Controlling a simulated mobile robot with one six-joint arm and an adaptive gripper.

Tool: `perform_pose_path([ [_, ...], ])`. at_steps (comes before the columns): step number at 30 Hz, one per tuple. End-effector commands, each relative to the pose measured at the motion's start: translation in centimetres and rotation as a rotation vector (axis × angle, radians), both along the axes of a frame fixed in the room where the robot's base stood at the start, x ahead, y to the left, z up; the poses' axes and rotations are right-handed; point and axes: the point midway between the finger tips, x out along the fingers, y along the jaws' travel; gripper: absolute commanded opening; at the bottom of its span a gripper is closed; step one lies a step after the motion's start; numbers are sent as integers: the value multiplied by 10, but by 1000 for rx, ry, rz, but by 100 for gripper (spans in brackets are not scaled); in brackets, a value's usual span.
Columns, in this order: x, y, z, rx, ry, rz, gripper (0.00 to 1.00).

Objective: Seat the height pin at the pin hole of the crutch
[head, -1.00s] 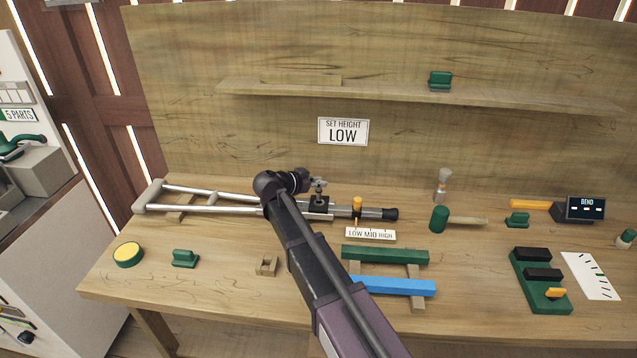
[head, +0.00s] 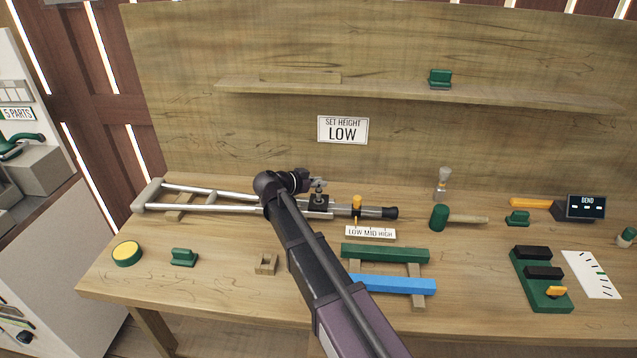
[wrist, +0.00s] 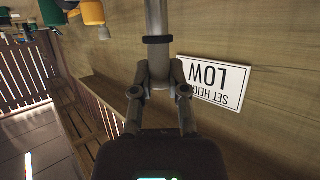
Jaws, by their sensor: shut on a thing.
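The crutch (head: 235,209) lies along the back of the bench, its grey tube running right to a black tip (head: 389,213). An upright orange pin (head: 357,205), apparently the height pin, stands at the tube by the LOW MID HIGH label (head: 370,233). I cannot tell how deep it sits. My gripper (head: 318,184) is left of the orange pin, above a black block (head: 318,203) on the crutch. It is shut on a grey post; the wrist view shows the post (wrist: 156,18) with a dark collar between my fingers (wrist: 158,75). The pin hole is not visible.
A SET HEIGHT LOW sign (head: 343,130) is on the back board. Green and blue bars (head: 392,284) lie in front. A small wooden block (head: 266,264) stands front left.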

Motion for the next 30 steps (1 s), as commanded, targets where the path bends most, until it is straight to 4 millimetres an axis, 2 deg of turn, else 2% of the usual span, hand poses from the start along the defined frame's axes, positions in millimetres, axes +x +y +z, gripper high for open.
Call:
perform_pose_path([
  [30, 0, 0, -19, 0, 0, 0, 0],
])
